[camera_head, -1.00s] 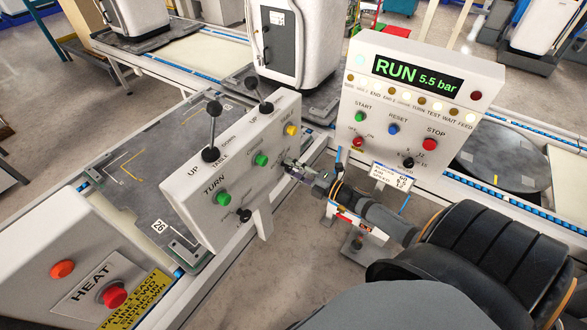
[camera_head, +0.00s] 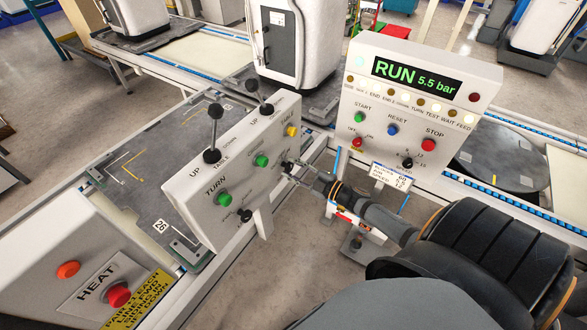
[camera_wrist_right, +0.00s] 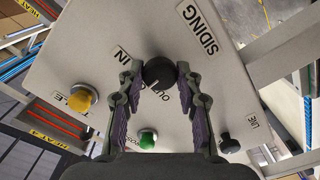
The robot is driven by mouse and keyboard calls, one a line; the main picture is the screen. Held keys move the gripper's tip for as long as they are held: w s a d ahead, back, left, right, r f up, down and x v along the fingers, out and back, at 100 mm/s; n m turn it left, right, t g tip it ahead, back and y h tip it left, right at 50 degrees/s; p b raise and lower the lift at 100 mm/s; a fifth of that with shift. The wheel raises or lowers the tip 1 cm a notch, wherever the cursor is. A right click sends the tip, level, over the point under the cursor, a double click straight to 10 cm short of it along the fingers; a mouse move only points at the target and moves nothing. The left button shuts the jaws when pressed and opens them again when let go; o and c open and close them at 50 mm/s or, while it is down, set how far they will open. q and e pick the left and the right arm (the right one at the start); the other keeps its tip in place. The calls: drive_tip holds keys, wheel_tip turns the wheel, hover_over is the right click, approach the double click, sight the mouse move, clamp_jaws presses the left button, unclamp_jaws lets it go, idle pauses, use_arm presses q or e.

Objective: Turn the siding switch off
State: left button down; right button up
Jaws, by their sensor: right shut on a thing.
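The siding switch is a round black knob (camera_wrist_right: 158,73) on a light grey panel, with the labels SIDING, IN and OUT around it in the right wrist view. My right gripper (camera_head: 289,169) reaches the right end of the slanted control panel (camera_head: 185,190) in the head view. In the wrist view its two fingertips touch the knob from both sides, and it is shut on it. The fingers partly hide the knob's edges and the OUT label. I cannot tell the knob's exact setting. My left gripper is not in view.
The RUN 5.5 bar console (camera_head: 425,110) stands to the right. A red HEAT button (camera_head: 118,295) is lower left.

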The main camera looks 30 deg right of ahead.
drive_tip(key=shift+m, duration=0.4)
drive_tip(key=o, duration=1.2)
drive_tip(key=shift+c, duration=0.2)
drive_tip(key=shift+s, duration=0.1)
drive_tip(key=v, duration=1.2)
